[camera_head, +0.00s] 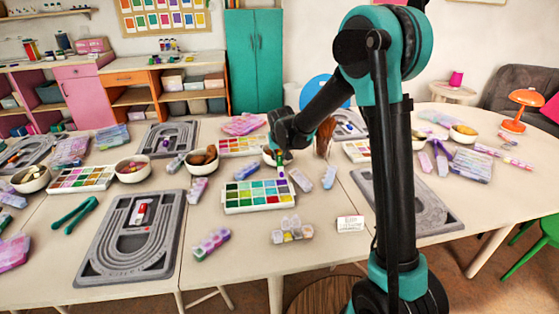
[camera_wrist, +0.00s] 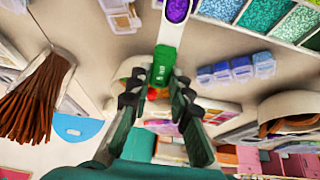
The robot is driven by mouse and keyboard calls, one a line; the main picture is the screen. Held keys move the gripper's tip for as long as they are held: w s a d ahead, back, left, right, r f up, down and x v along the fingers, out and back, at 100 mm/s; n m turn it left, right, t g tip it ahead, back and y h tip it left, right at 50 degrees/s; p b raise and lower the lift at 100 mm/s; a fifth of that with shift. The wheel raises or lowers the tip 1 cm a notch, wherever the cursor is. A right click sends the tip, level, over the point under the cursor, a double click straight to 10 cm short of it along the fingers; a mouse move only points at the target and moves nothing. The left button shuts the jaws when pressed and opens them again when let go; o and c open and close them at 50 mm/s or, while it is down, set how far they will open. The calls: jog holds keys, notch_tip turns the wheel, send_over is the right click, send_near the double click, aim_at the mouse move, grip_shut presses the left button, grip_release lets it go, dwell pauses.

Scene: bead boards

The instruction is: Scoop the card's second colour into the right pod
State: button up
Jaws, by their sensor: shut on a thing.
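My gripper (camera_head: 283,158) is shut on the green handle of a scoop (camera_wrist: 162,65). The scoop's white bowl (camera_wrist: 178,10) holds a purple fill and reaches to the top edge of the wrist view. The scoop hangs by the back edge of a white bead tray (camera_head: 226,209) with many coloured compartments; its green and teal cells (camera_wrist: 250,22) show in the wrist view. A small clear pod group (camera_head: 292,231) with yellow and pale contents stands in front of the tray. A small white card (camera_head: 350,223) with lettering too small to read stands right of it.
A purple-green pod strip (camera_head: 211,243) lies left of the clear group. A blue pod strip (camera_head: 246,171) lies behind the tray and also shows in the wrist view (camera_wrist: 236,70). Grey bead boards (camera_head: 98,254) flank the area. Brown cords (camera_wrist: 38,100) hang near the gripper.

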jog(key=w+g, duration=0.1)
jog(key=g, duration=0.1)
jog(key=shift+w+a+g+h, duration=0.2)
jog(key=shift+w+g+h, duration=0.1)
jog(key=shift+w, duration=0.05)
jog(key=shift+w+r+g+h, duration=0.3)
jog(key=shift+r+g, duration=0.1)
jog(key=shift+g, duration=0.7)
